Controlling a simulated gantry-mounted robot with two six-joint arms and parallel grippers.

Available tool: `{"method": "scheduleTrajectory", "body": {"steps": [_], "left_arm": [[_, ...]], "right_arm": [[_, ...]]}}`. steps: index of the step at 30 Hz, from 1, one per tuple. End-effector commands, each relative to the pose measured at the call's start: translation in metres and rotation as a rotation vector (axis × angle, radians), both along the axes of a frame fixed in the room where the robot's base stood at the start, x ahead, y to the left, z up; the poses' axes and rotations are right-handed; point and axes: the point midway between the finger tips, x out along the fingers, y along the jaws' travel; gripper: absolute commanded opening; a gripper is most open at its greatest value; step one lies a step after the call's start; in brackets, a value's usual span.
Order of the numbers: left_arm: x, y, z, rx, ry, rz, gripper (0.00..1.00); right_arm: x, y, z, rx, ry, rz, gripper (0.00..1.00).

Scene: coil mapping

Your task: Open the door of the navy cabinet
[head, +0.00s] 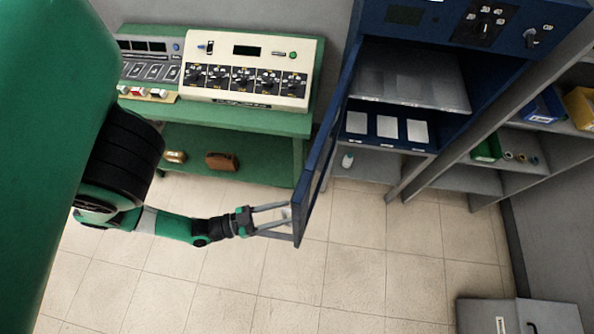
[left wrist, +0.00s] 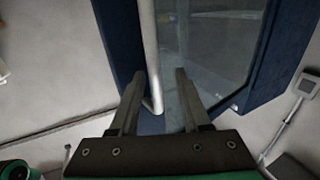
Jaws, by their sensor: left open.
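The navy cabinet (head: 455,135) stands at the upper right in the head view, with its inside showing. Its door (head: 326,140) is swung wide open, out from the cabinet's left side, and is seen nearly edge-on. My left gripper (head: 288,213) is at the door's lower, outer end. In the left wrist view the gripper (left wrist: 165,78) is open, facing the door's blue frame (left wrist: 118,38) and glass pane (left wrist: 215,50). A pale bar handle (left wrist: 149,50) runs down between the fingers, closer to the left one. I cannot tell if they touch. My right gripper is not in view.
A green bench (head: 235,119) with a control panel (head: 250,68) stands left of the door. Grey shelves (head: 470,180) with small bins are on the right. A grey box (head: 485,316) is at the lower right. The tiled floor (head: 365,265) before the cabinet is clear.

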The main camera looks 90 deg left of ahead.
Motion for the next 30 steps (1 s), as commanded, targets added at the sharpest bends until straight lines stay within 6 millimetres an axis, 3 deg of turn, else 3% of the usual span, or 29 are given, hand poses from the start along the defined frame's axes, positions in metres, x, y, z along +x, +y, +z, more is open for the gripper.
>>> {"method": "scheduleTrajectory", "body": {"steps": [5, 12, 16, 21, 30], "left_arm": [[-0.022, -0.001, -0.004, 0.003, 0.003, 0.01, 0.47], [-0.078, -0.014, -0.004, 0.001, 0.007, 0.004, 0.47], [-0.101, -0.019, -0.003, 0.0, 0.005, 0.002, 0.47], [-0.112, -0.021, -0.001, -0.001, 0.001, 0.001, 0.47], [-0.113, -0.021, 0.0, 0.0, 0.0, 0.001, 0.47]], "right_arm": [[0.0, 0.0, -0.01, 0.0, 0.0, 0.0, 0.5], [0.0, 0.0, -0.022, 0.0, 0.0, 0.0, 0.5], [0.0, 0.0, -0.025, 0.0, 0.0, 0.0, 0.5], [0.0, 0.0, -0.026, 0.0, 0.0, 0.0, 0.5], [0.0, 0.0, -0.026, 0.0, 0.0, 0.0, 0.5]]}}
